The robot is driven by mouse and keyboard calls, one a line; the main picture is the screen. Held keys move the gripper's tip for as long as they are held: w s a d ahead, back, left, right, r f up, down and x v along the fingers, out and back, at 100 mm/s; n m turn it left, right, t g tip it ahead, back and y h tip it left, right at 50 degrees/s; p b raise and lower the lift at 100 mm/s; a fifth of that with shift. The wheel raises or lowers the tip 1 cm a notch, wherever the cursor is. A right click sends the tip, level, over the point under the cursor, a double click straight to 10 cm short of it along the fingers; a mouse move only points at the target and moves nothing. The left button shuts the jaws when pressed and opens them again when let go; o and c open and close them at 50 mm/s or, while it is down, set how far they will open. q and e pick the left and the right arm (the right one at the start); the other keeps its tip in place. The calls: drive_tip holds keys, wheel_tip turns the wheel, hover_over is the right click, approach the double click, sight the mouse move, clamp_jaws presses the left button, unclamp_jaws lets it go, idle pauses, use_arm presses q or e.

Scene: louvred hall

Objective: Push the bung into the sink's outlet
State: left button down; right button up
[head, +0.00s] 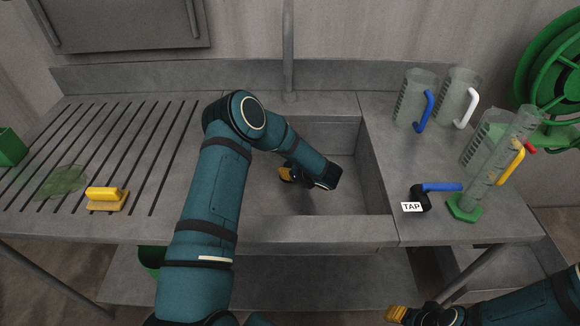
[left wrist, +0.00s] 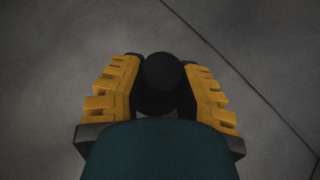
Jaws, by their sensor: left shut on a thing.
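The sink (head: 345,202) is a grey rectangular basin in the middle of the bench. My left arm reaches over its front edge, and my left gripper (head: 286,174) is inside the basin, low down. In the left wrist view my left gripper (left wrist: 160,76) has its yellow fingers closed on both sides of a black round-topped bung (left wrist: 164,70). The bung is hidden in the head view. The outlet does not show in either view. My right gripper (head: 397,314) is at the bottom edge of the head view, away from the sink, and its finger opening is unclear.
On the right stand clear jugs (head: 413,95), a tall measuring cylinder (head: 497,165) and a blue-handled tap (head: 440,188). A green hose reel (head: 550,80) is at far right.

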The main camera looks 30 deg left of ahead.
use_arm(q)
drive_tip(key=shift+f, duration=0.25)
drive_tip(key=c, duration=0.7)
unclamp_jaws()
drive_tip(key=d+r+p, duration=0.1)
drive_tip(key=r, duration=0.1)
drive_tip(key=d+r+p, duration=0.1)
drive_tip(key=r, duration=0.1)
drive_tip(key=s+d+r+p, duration=0.1)
drive_tip(key=r, duration=0.1)
drive_tip(key=shift+s+d+r, duration=0.1)
